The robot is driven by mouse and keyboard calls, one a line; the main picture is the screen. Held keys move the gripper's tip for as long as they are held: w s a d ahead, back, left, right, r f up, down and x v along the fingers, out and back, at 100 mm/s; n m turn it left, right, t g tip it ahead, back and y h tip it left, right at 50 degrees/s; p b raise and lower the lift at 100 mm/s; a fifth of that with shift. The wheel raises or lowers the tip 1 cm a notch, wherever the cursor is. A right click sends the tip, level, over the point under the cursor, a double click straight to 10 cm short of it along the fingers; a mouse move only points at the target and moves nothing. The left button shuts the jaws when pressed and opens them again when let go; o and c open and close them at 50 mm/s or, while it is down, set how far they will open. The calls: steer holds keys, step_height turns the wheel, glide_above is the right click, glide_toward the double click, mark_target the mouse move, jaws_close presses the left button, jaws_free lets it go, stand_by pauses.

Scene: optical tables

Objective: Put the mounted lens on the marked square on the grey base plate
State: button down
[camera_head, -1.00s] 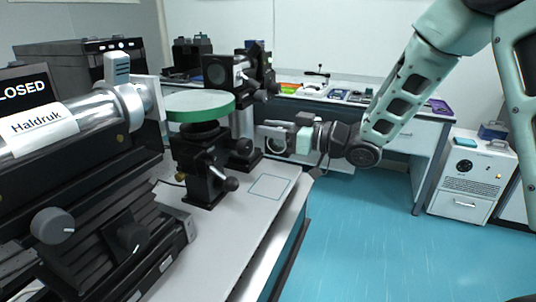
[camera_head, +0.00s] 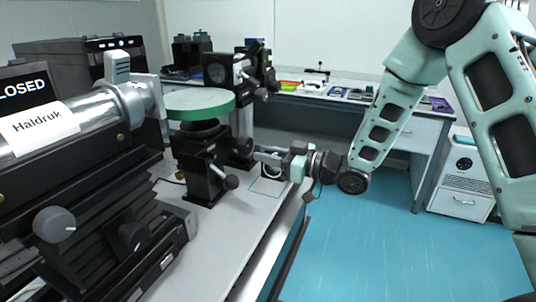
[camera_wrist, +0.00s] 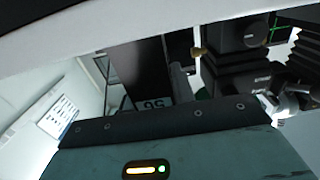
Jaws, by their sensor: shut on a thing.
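My gripper (camera_head: 268,157) reaches in from the right, shut on the mounted lens (camera_head: 271,172), a small ring-shaped mount largely hidden by the fingers. It is low over the right part of the grey base plate (camera_head: 225,230). The marked square (camera_head: 265,189), a thin dark outline on the plate, shows just below the lens and is partly covered by it and the gripper. I cannot tell whether the lens touches the plate. In the wrist view my teal gripper body fills the bottom, and the lens cannot be made out.
A black post mount with a green-rimmed round platform (camera_head: 200,107) stands left of the square. Another black optic mount (camera_head: 238,72) stands behind. A large tube assembly labelled Haldruk (camera_head: 50,130) fills the left. The plate's right edge drops to blue floor (camera_head: 390,240).

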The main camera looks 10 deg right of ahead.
steer(key=c, duration=1.2)
jaws_free()
steer(key=shift+f, duration=0.15)
steer(key=shift+o, duration=0.2)
steer(key=shift+r, duration=0.25)
steer(key=b+v, duration=0.1)
steer(key=v, duration=1.1)
steer(key=shift+f, duration=0.1)
